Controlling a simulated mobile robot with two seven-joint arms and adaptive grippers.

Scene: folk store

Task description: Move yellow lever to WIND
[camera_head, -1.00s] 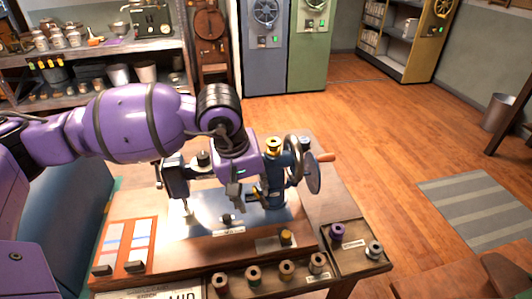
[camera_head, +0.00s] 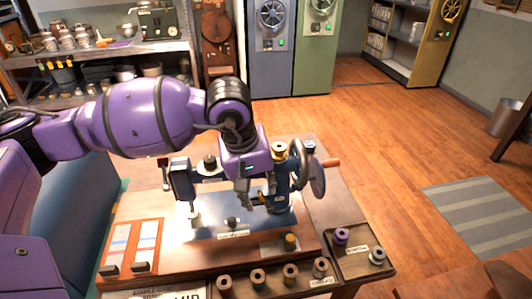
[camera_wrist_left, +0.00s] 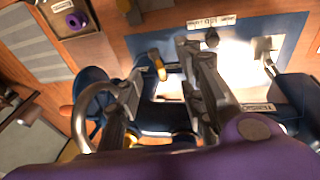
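A blue sewing machine stands on a wooden base, with a metal handwheel (camera_head: 317,178) at its right. The small yellow lever (camera_wrist_left: 157,65) sits on the blue machine in the left wrist view. Small labels are nearby; I cannot read WIND. My right gripper is not in view.
Thread spools, including a purple one (camera_head: 341,236), stand in wooden trays along the front right. A reddish tray (camera_head: 130,248) lies front left.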

